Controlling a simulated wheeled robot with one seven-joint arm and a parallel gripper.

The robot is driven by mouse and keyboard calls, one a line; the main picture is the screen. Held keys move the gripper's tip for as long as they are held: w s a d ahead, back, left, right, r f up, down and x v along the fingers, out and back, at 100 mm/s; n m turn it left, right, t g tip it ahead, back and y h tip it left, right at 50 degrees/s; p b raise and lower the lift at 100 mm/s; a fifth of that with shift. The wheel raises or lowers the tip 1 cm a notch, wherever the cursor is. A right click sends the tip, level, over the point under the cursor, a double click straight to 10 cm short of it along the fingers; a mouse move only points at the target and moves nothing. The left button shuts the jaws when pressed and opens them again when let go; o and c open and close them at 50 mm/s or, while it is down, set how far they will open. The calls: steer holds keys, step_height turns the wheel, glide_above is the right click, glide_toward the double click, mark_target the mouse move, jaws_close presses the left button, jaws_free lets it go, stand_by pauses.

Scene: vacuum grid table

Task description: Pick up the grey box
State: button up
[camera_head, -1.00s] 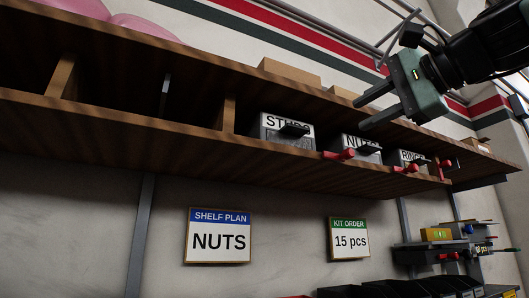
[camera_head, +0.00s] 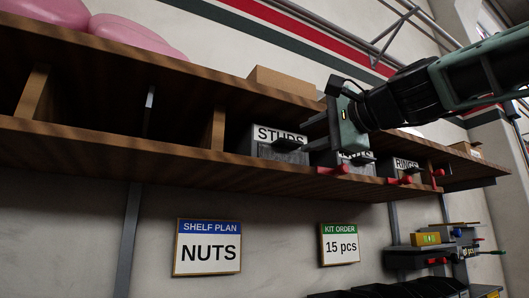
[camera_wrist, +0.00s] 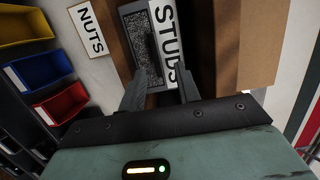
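Several grey boxes stand on the wooden shelf. The box labelled STUDS (camera_head: 272,151) is left of the box labelled NUTS (camera_head: 357,161), which is partly hidden by my gripper. The box labelled RINGS (camera_head: 406,164) is farther right. My gripper (camera_head: 305,135) is open and empty in front of the shelf, near the right side of the STUDS box. In the wrist view the STUDS box (camera_wrist: 143,48) lies ahead of the spread fingers (camera_wrist: 160,78), its dark handle and speckled front visible. Contact with it cannot be told.
The shelf board (camera_head: 150,152) and upright dividers (camera_head: 217,128) bound the bays. A cardboard box (camera_head: 286,82) and pink bundles (camera_head: 135,35) lie on top. Red clips (camera_head: 333,170) stick out along the front edge. Signs reading NUTS (camera_head: 208,248) and 15 pcs (camera_head: 339,245) hang below.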

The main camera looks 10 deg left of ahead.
mark_target(296, 141)
steer(key=p+x, duration=0.2)
steer(key=x, duration=0.2)
steer(key=shift+w+a+f+p, duration=0.15)
steer(key=shift+w+a+p, duration=0.05)
steer(key=shift+a+p, duration=0.15)
jaws_close()
